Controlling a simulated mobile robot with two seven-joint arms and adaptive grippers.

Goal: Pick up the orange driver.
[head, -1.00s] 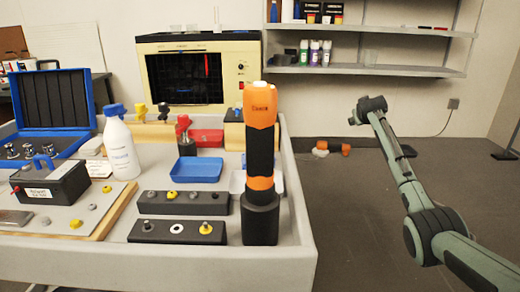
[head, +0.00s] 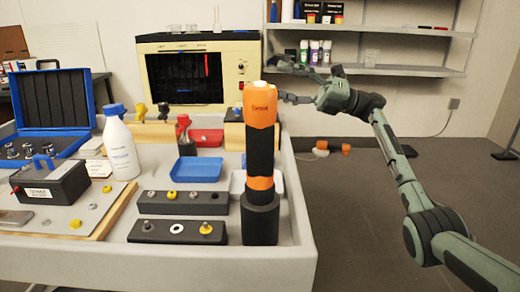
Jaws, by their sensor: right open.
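The orange driver (head: 260,108), orange and black with a pale cap, stands upright in a black holder (head: 260,221) at the right side of the cart top. My right gripper (head: 277,81) is open and empty, with its fingers pointing left. Its fingertips are close to the driver's upper right side, one above cap height and one lower. I cannot tell whether the lower fingertip touches the driver or lies behind it. My left gripper is not in view.
The grey cart (head: 296,215) has a raised rim. A shelf (head: 400,69) is on the back wall. The floor at right is open.

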